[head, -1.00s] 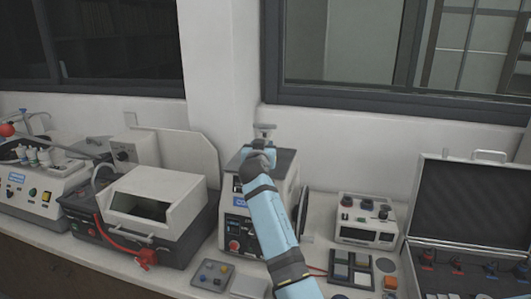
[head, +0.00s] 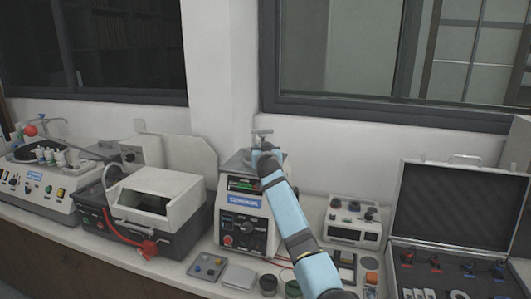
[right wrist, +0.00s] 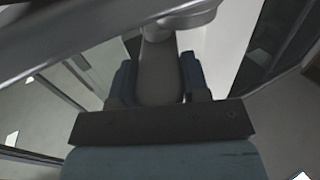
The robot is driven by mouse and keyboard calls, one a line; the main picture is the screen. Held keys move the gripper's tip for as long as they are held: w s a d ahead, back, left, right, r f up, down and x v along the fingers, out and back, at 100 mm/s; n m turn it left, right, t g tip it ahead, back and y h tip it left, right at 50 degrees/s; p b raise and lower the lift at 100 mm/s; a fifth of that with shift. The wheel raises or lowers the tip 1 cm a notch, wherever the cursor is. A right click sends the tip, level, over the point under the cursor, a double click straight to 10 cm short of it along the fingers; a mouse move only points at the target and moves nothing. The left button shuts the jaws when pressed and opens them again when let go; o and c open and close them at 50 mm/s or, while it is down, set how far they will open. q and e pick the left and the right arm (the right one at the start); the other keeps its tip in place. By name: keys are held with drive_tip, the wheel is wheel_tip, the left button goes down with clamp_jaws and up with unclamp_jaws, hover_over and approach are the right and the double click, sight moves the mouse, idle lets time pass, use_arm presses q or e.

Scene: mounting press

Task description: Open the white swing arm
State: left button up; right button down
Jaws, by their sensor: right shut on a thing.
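My right gripper (head: 262,150) is at the press top, just below this piece, and hides part of the top. In the right wrist view my right gripper (right wrist: 158,78) has its blue fingers on either side of a grey bar (right wrist: 158,60), seemingly the swing arm's handle, shut on it. My left gripper is out of view.
A small control box (head: 353,222) stands to the right, near an open black case (head: 450,205). The wall is close behind.

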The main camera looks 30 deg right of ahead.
drive_tip(key=shift+r, duration=0.1)
drive_tip(key=c, duration=0.6)
unclamp_jaws()
drive_tip(key=b+v, duration=0.2)
drive_tip(key=v, duration=1.1)
drive_tip(key=shift+s+a, duration=0.2)
drive_tip(key=shift+s, duration=0.15)
